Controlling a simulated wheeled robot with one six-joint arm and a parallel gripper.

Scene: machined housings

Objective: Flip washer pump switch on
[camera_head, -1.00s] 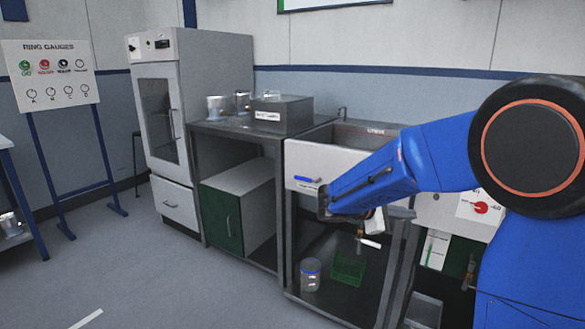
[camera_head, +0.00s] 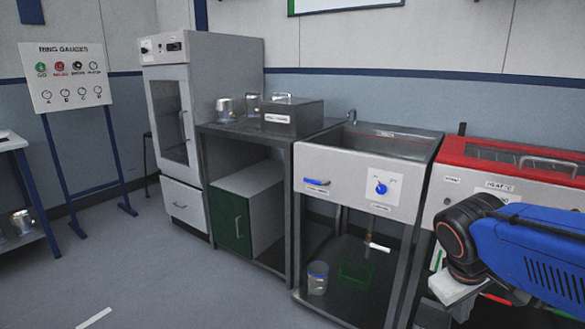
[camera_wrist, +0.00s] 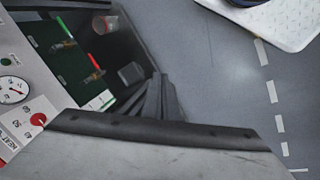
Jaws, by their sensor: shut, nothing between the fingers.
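A basin unit (camera_head: 345,196) with a white front panel stands right of centre in the head view. On its panel a round blue knob (camera_head: 381,188) sits on a white plate, with its pointer up. A blue lever or handle (camera_head: 317,181) is left of it. The labels are too small to read, so I cannot tell for certain which control is the pump switch. My gripper (camera_wrist: 158,98) shows in the wrist view, with dark fingers shut and empty. My arm is at the lower right of the head view, right of the basin unit and apart from the blue knob.
A red-topped machine (camera_head: 508,158) stands right of the basin unit. A red knob (camera_wrist: 38,119) and round gauge (camera_wrist: 12,90) show in the wrist view. A jar (camera_head: 317,278) and green basket (camera_head: 356,272) are on the basin's lower shelf. The floor in front is clear.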

